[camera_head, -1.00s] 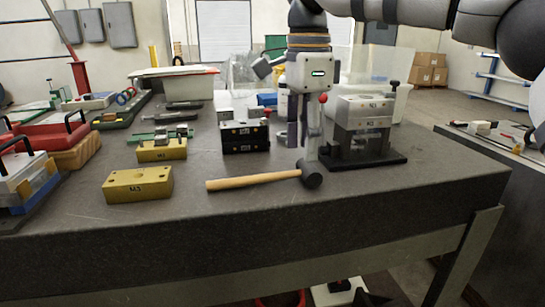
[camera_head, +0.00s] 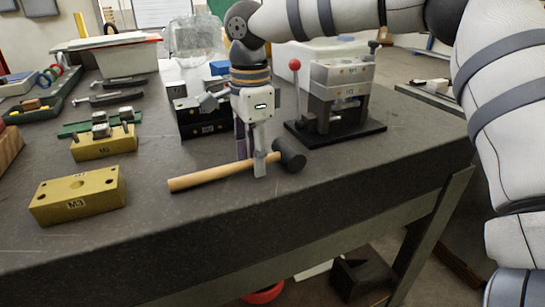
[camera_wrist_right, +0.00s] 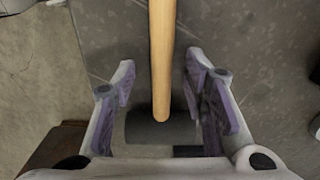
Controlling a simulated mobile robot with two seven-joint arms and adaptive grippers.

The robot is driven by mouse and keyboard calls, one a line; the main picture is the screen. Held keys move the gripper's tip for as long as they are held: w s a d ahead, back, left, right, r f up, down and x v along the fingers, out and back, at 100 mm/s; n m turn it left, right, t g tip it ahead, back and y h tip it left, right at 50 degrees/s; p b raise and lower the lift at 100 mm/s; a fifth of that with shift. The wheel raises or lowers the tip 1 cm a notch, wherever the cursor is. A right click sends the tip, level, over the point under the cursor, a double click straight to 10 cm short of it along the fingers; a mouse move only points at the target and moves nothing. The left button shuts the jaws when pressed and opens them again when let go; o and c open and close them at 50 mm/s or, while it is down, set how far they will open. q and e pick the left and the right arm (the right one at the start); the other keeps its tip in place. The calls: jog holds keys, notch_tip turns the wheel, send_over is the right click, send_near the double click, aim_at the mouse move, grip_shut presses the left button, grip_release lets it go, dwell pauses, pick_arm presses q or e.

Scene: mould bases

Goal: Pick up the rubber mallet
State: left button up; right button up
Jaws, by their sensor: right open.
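The rubber mallet lies on the dark bench top, with its wooden handle (camera_head: 210,177) pointing left and its black head (camera_head: 290,155) at the right. My right gripper (camera_head: 252,158) points down over the handle close to the head. One finger shows in front of the handle, the other behind it. In the right wrist view the open fingers (camera_wrist_right: 160,85) stand on either side of the handle (camera_wrist_right: 161,50), with gaps on both sides. The dark head (camera_wrist_right: 162,130) shows lower in that view, partly under the handle end. My left gripper is out of view.
A press-like fixture with a red-knobbed lever (camera_head: 295,66) stands behind and right of the mallet. A black block (camera_head: 203,118) is behind the gripper. A yellow block marked M3 (camera_head: 78,196) lies to the left. The bench's front edge is close to the mallet.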

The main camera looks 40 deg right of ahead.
jog(key=shift+f, duration=0.3)
grip_shut()
jog(key=shift+w+r, duration=0.1)
